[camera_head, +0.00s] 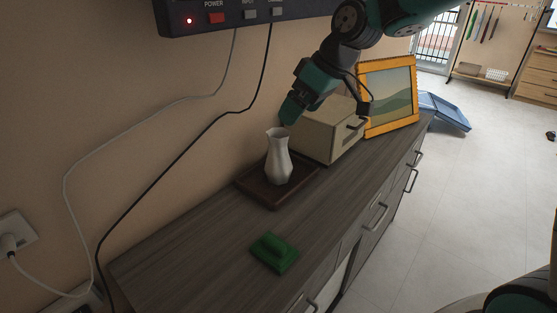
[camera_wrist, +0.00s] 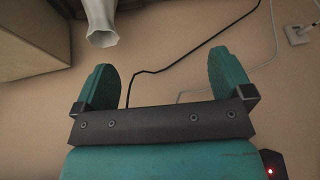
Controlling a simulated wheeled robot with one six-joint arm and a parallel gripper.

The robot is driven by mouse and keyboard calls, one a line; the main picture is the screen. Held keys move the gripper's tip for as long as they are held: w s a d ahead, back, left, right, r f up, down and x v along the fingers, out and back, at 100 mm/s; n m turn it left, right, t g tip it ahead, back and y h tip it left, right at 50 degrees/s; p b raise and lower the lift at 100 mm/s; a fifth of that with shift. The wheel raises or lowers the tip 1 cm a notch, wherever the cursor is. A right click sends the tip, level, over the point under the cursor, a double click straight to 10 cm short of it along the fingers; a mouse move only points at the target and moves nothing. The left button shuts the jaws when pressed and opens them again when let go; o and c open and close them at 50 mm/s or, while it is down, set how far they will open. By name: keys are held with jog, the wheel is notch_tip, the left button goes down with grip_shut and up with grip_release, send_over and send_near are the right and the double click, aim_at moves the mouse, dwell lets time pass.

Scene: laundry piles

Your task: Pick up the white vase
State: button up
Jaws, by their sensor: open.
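The white vase (camera_head: 278,157) stands upright on a dark brown square tray (camera_head: 255,190) on the sideboard. In the wrist view the vase's mouth and neck (camera_wrist: 101,24) show at the top edge, left of centre, and the rest is cut off. My gripper (camera_head: 290,112) is just above and behind the vase's rim in the head view, apart from it. In the wrist view its two green fingers (camera_wrist: 167,84) are spread wide with nothing between them.
A beige box (camera_head: 325,135) stands close to the right of the vase, with an orange-framed picture (camera_head: 388,96) beyond it. A green block-like item (camera_head: 275,252) lies in front. A power strip (camera_head: 230,14) and hanging cables are on the wall. The sideboard's near-left top is clear.

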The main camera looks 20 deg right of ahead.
jog(key=t, duration=0.1)
send_near(282, 134)
jog(key=shift+n, duration=0.3)
jog(key=p+x, duration=0.1)
jog(key=x, duration=0.2)
jog(key=p+x, duration=0.1)
jog(key=x, duration=0.3)
jog(key=shift+s, duration=0.25)
jog(key=shift+p+x, duration=1.1)
jog(key=shift+x, duration=1.7)
jog(key=shift+w, duration=0.2)
jog(key=shift+c, duration=0.2)
jog(key=shift+r, duration=0.1)
jog(key=c, duration=1.4)
